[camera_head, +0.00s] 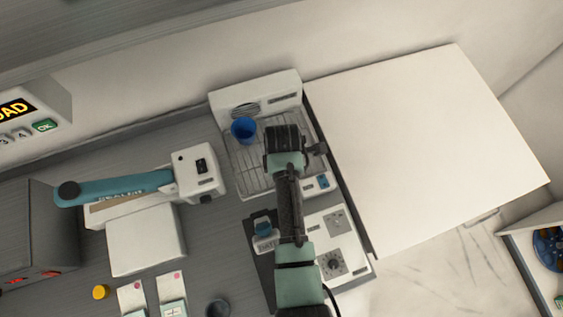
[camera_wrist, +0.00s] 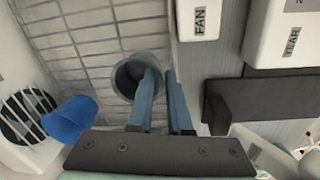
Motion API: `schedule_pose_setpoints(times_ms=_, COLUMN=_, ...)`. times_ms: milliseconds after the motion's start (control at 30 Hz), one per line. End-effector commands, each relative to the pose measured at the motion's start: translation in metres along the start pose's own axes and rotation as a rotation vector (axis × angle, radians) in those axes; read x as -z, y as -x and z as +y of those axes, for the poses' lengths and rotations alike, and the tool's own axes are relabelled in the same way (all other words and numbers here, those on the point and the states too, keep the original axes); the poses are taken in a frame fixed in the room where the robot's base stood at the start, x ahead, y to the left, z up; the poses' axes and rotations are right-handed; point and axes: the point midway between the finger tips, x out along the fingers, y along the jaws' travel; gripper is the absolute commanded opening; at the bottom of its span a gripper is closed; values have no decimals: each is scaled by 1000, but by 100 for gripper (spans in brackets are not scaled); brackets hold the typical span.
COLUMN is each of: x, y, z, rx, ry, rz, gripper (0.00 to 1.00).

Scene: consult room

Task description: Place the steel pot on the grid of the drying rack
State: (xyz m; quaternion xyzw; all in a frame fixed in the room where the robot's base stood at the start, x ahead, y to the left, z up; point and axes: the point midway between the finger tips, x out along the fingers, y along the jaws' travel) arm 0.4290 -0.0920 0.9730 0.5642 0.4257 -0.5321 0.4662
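The steel pot (camera_wrist: 124,75) is a small grey round vessel, seen from above in the wrist view. My gripper (camera_wrist: 163,75) has one blue finger inside its mouth and the other outside, closed on the wall between them. The pot is over the right part of the drying rack's grid (camera_wrist: 80,40); I cannot tell whether its base touches. In the head view my gripper (camera_head: 285,150) is above the rack (camera_head: 252,177) and hides the pot.
A blue cup (camera_head: 243,129) stands on the grid's far left, near the fan housing (camera_head: 255,92); it also shows in the wrist view (camera_wrist: 68,119). A teal-armed device (camera_head: 130,188) is to the left. A dark cup (camera_head: 218,308) stands at the front edge.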

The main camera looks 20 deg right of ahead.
Motion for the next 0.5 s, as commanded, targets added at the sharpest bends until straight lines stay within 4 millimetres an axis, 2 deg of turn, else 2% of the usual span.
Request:
schedule_pose_setpoints(times_ms=33, x=0, y=0, z=0, rx=0, ry=0, rz=0, gripper=28)
schedule_pose_setpoints(times_ms=100, x=0, y=0, z=0, rx=0, ry=0, rz=0, gripper=38)
schedule_pose_setpoints(times_ms=367, x=0, y=1, z=0, rx=0, ry=0, rz=0, gripper=38)
schedule_pose_setpoints(times_ms=500, x=0, y=8, z=1, rx=-1, ry=0, rz=0, gripper=38)
